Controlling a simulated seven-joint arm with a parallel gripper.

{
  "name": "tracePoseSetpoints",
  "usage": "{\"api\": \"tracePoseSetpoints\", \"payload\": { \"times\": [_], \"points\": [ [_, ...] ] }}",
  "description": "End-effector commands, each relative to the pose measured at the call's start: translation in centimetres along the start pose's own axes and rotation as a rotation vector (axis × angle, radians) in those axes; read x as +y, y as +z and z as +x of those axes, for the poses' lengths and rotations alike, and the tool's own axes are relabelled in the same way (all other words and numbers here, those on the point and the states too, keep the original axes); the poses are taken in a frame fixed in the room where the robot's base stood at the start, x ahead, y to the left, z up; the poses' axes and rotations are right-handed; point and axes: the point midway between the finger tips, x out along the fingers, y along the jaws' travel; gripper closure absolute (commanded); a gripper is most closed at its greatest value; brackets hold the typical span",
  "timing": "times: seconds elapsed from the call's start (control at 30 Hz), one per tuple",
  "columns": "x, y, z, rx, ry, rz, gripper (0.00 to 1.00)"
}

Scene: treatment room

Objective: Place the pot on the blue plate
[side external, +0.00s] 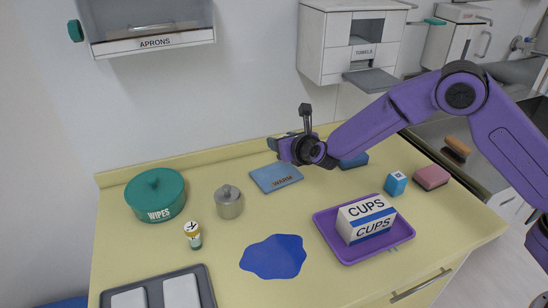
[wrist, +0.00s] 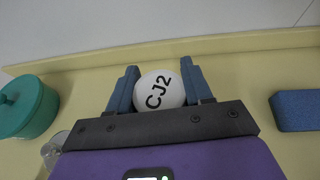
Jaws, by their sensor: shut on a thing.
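My gripper (side external: 276,146) is above the back of the yellow counter. In the wrist view its two blue fingers (wrist: 160,80) are shut on a round white top marked CJ2 (wrist: 158,92), which looks like the lid of a small pot. The fingers hide this held thing in the side view. A flat, glossy blue shape with a wavy outline (side external: 273,257) lies at the front middle of the counter, with nothing on it.
A teal WIPES pot (side external: 155,195), a metal lidded pot (side external: 229,204) and a small white-topped jar (side external: 193,236) stand left. A purple tray (side external: 335,244) holds a CUPS box (side external: 366,219). A grey tray (side external: 207,287) lies front left. Blue blocks and a pink block stand right.

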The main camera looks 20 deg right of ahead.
Motion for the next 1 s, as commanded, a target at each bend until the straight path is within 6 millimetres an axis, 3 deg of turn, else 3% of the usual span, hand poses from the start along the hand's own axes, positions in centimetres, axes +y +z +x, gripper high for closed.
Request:
{"api": "tracePoseSetpoints", "payload": {
  "times": [0.1, 0.3, 0.47, 0.7, 1.0],
  "points": [
    [0.4, -1.2, 2.0, 0.001, 0.0, -0.001, 0.81],
    [0.8, -2.1, 3.8, -0.001, 0.0, 0.001, 0.81],
    [1.0, -2.6, 4.6, 0.0, -0.001, 0.0, 0.81],
    [1.1, -5.2, 5.7, 0.0, 0.0, 0.0, 0.81],
    [1.1, -5.4, 5.8, -0.001, 0.0, 0.001, 0.81]
  ]
}}
